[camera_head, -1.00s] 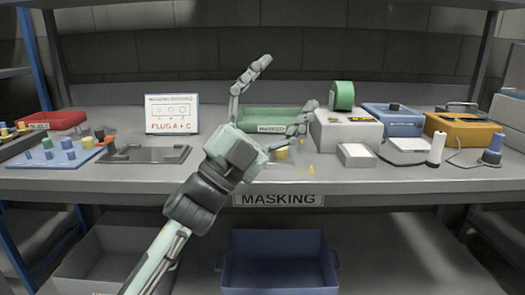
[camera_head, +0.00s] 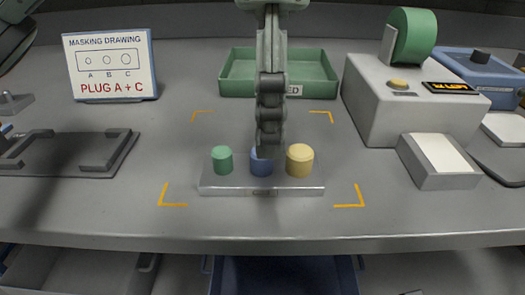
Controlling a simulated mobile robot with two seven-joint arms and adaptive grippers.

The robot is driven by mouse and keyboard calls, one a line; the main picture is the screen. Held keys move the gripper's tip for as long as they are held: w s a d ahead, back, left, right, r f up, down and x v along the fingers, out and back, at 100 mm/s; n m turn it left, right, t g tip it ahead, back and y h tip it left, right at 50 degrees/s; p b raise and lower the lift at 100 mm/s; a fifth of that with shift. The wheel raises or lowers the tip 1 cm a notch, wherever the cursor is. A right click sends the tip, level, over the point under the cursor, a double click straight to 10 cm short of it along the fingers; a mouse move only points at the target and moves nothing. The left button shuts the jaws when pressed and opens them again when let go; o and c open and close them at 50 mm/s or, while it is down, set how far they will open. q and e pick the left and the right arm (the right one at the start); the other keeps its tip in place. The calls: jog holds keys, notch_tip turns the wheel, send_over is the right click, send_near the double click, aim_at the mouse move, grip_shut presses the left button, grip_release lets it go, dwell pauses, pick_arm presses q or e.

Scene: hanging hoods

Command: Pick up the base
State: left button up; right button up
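The base (camera_head: 222,188) is a light metal block lying on the grey bench. A green plug (camera_head: 222,161), a blue plug (camera_head: 262,168) and a yellow plug (camera_head: 299,161) stand in a row on it. My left gripper (camera_head: 268,152) points straight down from the top centre, over the middle of the base. It is seen edge-on; the near finger covers part of the blue plug and hides any other finger. Its opening and any contact with the base cannot be told. My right gripper is not in view.
Orange corner marks (camera_head: 174,203) frame the base. A green tray (camera_head: 236,84) is behind. A masking drawing sign (camera_head: 112,65) and a dark fixture (camera_head: 60,160) are left. A grey machine (camera_head: 400,110) with a small white-topped box (camera_head: 440,165) stands right. The bench front is clear.

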pick_arm(q)
jog(key=f, duration=0.7)
jog(key=shift+w+a, duration=0.15)
jog(key=shift+a, duration=0.2)
jog(key=shift+c, duration=0.6)
jog(key=c, duration=1.6)
jog(key=shift+r, duration=0.1)
